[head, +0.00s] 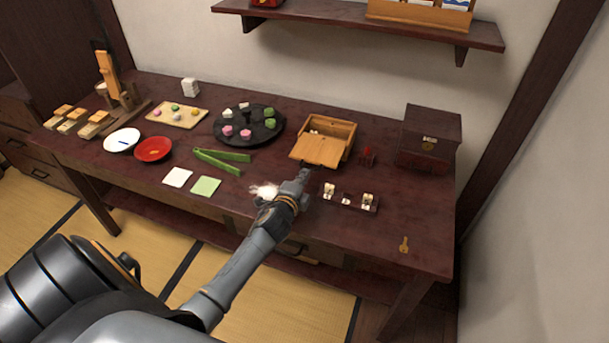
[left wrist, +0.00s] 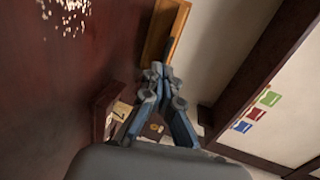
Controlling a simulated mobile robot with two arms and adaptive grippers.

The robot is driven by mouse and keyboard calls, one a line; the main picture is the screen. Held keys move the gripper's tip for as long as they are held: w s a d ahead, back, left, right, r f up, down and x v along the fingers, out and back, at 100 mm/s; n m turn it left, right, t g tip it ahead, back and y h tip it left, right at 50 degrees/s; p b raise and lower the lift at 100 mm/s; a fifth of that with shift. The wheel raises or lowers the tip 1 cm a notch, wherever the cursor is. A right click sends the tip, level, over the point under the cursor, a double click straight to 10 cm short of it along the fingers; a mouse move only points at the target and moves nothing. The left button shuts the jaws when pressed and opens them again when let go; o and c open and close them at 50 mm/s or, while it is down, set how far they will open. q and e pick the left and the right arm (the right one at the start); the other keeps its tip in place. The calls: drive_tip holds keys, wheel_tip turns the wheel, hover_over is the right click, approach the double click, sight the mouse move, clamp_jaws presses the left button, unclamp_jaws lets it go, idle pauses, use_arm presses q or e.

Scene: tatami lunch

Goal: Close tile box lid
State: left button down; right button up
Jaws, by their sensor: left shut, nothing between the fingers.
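The wooden tile box (head: 346,150) stands toward the right of the table, with pale tiles partly showing inside. Its flat, lighter wooden lid (head: 316,151) is at the front-left side of the box, and the inside is partly uncovered. I cannot tell the lid's exact tilt. My left gripper (head: 304,174) is shut and empty, just in front of the lid; whether it touches the lid is unclear. In the left wrist view the closed fingertips (left wrist: 158,70) point toward an orange-brown wooden piece (left wrist: 172,22), likely part of the box. My right gripper is not in view.
A small dark tray (head: 350,200) lies in front, green tongs (head: 222,158) and a round black tray (head: 222,136) to the left. A wall shelf (head: 360,20) hangs above.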

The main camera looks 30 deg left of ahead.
sight(316, 153)
use_arm(q)
drive_tip(key=shift+w+a, duration=0.1)
drive_tip(key=shift+w, duration=0.25)
drive_tip(key=b+x, duration=0.1)
drive_tip(key=x, duration=0.2)
drive_tip(key=r+b+x, duration=0.1)
drive_tip(key=x, duration=0.2)
drive_tip(key=r+b+x, duration=0.1)
drive_tip(key=x, duration=0.3)
drive_tip(key=shift+w+b, duration=0.3)
drive_tip(key=shift+b, duration=0.1)
drive_tip(key=shift+w+r, duration=0.1)
drive_tip(key=shift+r, duration=0.3)
drive_tip(key=shift+r, duration=0.1)
